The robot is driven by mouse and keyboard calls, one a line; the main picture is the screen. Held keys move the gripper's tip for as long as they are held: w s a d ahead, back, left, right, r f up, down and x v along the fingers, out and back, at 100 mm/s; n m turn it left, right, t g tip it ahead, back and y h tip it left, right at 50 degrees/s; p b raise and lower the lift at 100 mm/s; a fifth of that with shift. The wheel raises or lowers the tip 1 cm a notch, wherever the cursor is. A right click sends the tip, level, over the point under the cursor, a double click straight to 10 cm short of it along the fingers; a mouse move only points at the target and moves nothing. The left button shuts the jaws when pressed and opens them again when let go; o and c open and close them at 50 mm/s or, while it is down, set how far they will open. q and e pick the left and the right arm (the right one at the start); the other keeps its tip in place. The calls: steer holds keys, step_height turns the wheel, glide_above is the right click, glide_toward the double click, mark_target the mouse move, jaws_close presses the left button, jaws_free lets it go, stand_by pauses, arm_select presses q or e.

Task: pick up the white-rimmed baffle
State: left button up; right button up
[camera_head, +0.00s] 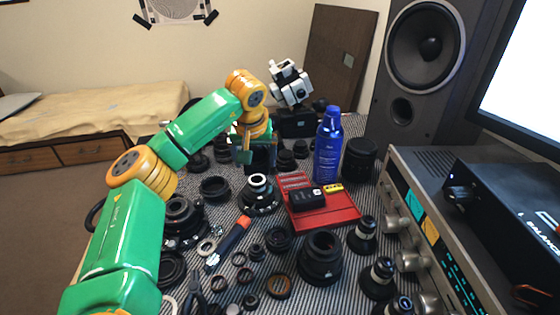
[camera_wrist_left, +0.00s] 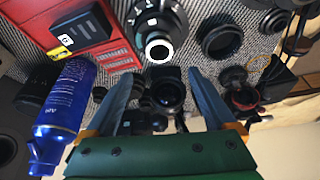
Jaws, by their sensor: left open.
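The white-rimmed baffle (camera_head: 258,181) shows as a small bright ring atop a black lens part in the middle of the table. In the left wrist view the white ring (camera_wrist_left: 159,39) lies at the upper middle, just beyond the fingertips. My left gripper (camera_head: 258,168) is above the table, slightly behind the ring in the head view. In the left wrist view its two fingers (camera_wrist_left: 160,76) are spread apart, with nothing held. A dark cylindrical part (camera_wrist_left: 168,92) shows between and below them. My right gripper is in neither view.
A red tray (camera_head: 340,215) with a black box lies right of the ring. A blue bottle (camera_head: 328,150) stands upright behind the tray. An orange-and-dark-handled tool (camera_head: 228,243) lies in front. Several black lens parts crowd the striped mat, leaving only narrow gaps.

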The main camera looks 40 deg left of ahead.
mark_target(257, 181)
arm_select(q)
steer(key=x, duration=0.4)
steer(key=s+x, duration=0.1)
steer(key=x, duration=0.1)
steer(key=shift+d+f, duration=0.25)
steer(key=shift+w+f, duration=0.1)
steer(key=c, duration=1.4)
steer(key=shift+r, duration=0.25)
